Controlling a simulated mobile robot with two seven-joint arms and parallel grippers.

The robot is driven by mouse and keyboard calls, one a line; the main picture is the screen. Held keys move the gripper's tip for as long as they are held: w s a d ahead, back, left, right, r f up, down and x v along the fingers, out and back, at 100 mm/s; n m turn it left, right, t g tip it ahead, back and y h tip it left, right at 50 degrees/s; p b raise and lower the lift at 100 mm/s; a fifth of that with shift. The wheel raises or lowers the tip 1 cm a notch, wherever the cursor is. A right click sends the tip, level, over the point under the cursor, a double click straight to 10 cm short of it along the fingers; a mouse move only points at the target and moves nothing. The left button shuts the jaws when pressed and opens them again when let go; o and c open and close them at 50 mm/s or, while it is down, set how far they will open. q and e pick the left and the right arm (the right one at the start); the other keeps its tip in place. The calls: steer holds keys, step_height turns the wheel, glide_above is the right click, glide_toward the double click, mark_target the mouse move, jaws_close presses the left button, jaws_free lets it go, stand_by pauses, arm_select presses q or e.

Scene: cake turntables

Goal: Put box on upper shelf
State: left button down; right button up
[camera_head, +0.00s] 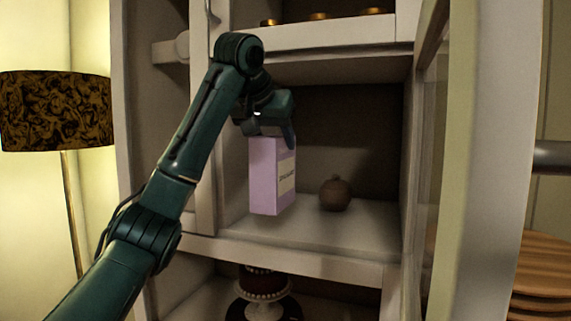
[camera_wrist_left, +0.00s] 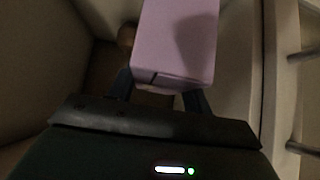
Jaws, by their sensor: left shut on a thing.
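A lilac box (camera_head: 266,178) with a pale label hangs upright from my left gripper (camera_head: 272,136), inside the middle compartment of a white cabinet. My left gripper is shut on the top of the box. The box also fills the upper middle of the left wrist view (camera_wrist_left: 178,42), between the two dark fingers (camera_wrist_left: 160,92). The middle shelf (camera_head: 330,236) lies beneath the box; I cannot tell whether its bottom touches the shelf. The upper shelf (camera_head: 335,33) is above, holding several small gold-coloured items (camera_head: 319,16). My right gripper is not in view.
A round brown pot (camera_head: 335,194) stands on the middle shelf, right of the box. An open cabinet door (camera_head: 470,170) stands on the right. A cake on a stand (camera_head: 262,290) is on the shelf below. A lamp (camera_head: 55,110) stands at left.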

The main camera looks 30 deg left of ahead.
arm_select(q)
steer(key=w+a+p, duration=0.2)
steer(key=w+p, duration=0.1)
steer(key=w, duration=0.3)
step_height(320, 180, down, 7)
steer(key=shift+w+d, duration=0.15)
steer(key=shift+d, duration=0.05)
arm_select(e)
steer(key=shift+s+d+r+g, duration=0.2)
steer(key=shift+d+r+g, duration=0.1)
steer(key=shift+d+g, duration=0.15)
arm_select(q)
steer(key=shift+r, duration=0.1)
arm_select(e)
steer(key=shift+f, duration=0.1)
arm_select(q)
steer(key=c, duration=0.6)
jaws_free()
